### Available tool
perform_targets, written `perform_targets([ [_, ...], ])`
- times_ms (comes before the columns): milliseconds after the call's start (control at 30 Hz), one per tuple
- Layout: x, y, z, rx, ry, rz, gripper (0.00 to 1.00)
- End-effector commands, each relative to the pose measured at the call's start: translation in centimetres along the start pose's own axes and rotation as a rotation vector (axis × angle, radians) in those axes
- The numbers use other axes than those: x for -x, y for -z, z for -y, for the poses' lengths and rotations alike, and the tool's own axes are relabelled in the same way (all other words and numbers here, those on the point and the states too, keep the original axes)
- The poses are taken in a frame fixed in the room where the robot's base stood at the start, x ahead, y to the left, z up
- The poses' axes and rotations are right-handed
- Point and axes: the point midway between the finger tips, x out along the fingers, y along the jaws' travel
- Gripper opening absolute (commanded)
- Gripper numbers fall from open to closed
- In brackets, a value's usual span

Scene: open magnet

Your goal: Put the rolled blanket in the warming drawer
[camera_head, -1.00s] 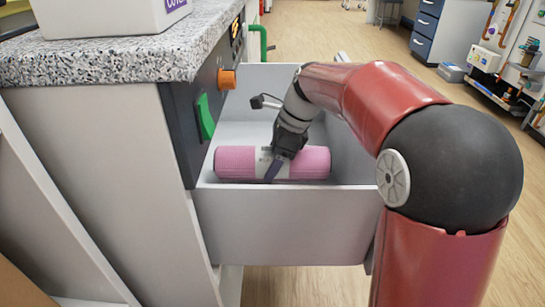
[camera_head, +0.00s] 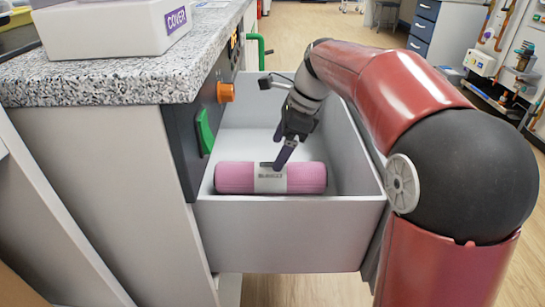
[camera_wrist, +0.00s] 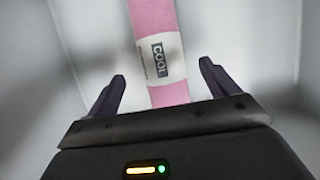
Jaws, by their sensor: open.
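The pink rolled blanket (camera_head: 232,178) lies inside the open warming drawer (camera_head: 290,235), along the drawer's near wall. A pale label band wraps its middle. My gripper (camera_head: 284,152) is above and just behind the blanket, inside the drawer's space. In the wrist view my gripper (camera_wrist: 163,82) is open, with one dark finger on each side of the blanket (camera_wrist: 153,22) and clear gaps between. The blanket's label (camera_wrist: 160,62) reads "COOL" in that view. The fingers appear empty and apart from the blanket.
A speckled countertop (camera_head: 95,80) at the left carries a white box (camera_head: 110,32) marked "COVER". The drawer unit's dark panel has a green handle (camera_head: 204,131) and an orange knob (camera_head: 226,92). The drawer floor behind the blanket is clear.

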Motion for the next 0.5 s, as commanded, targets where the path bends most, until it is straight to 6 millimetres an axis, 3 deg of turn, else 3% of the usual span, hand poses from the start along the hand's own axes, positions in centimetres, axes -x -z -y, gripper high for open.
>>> perform_targets([
  [33,1.6,-0.1,0.1,-0.001,0.004,0.0,0.87],
  [200,4.5,-0.1,0.1,-0.001,0.003,0.0,0.87],
  [500,6.1,0.1,0.0,-0.001,-0.001,0.0,0.87],
])
